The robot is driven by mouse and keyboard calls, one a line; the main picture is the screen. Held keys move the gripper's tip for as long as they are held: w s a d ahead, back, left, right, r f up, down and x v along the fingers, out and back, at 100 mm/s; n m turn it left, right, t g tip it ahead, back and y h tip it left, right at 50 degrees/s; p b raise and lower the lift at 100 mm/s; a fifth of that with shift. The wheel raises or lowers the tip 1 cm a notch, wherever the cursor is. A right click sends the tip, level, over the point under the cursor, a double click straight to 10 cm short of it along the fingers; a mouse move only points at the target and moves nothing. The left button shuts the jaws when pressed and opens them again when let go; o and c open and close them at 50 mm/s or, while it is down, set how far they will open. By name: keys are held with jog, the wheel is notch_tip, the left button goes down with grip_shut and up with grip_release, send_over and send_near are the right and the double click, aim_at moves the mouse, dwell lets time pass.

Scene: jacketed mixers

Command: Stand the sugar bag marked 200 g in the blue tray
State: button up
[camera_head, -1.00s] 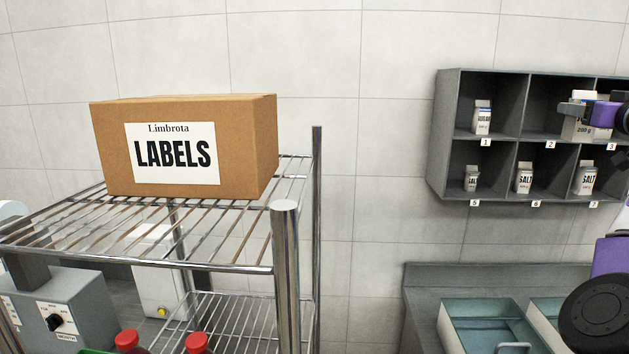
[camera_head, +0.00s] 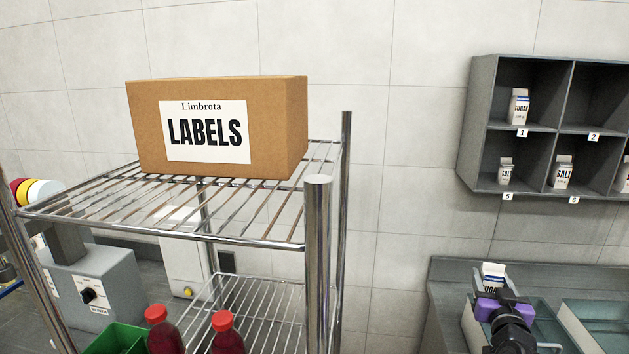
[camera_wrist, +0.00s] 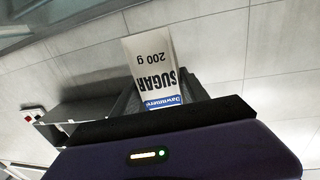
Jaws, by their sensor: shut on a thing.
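My gripper (camera_head: 492,292) is shut on a white sugar bag (camera_head: 493,272) with a blue band, low at the right in the head view. In the wrist view the bag (camera_wrist: 152,62) shows "SUGAR 200 g" between the dark fingers. The bag is clear of the wall shelf. A thin blue edge (camera_head: 10,288) shows at the far left of the head view; I cannot tell whether it is the blue tray.
A wire rack (camera_head: 230,225) carries a cardboard LABELS box (camera_head: 280,130). Red-capped bottles (camera_head: 223,330) and a green crate (camera_head: 118,338) stand low in front. A grey wall shelf (camera_head: 468,130) holds another sugar bag (camera_head: 519,105) and salt bags. Open basins (camera_head: 600,315) lie at lower right.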

jog(key=s+a+f+n+y, duration=0.1)
jog(key=s+a+f+y, duration=0.1)
jog(key=s+a+f, duration=1)
jog(key=s+a+f+n+y, duration=0.1)
jog(key=s+a+f+y, duration=0.1)
jog(key=s+a+f, duration=0.4)
jog(key=s+a+f+n+t+y+b, duration=0.1)
jog(key=s+a+f+n+y, duration=0.1)
jog(key=s+a+f, duration=0.4)
jog(key=s+a, duration=0.3)
jog(key=s, duration=0.2)
jog(key=shift+s, duration=0.25)
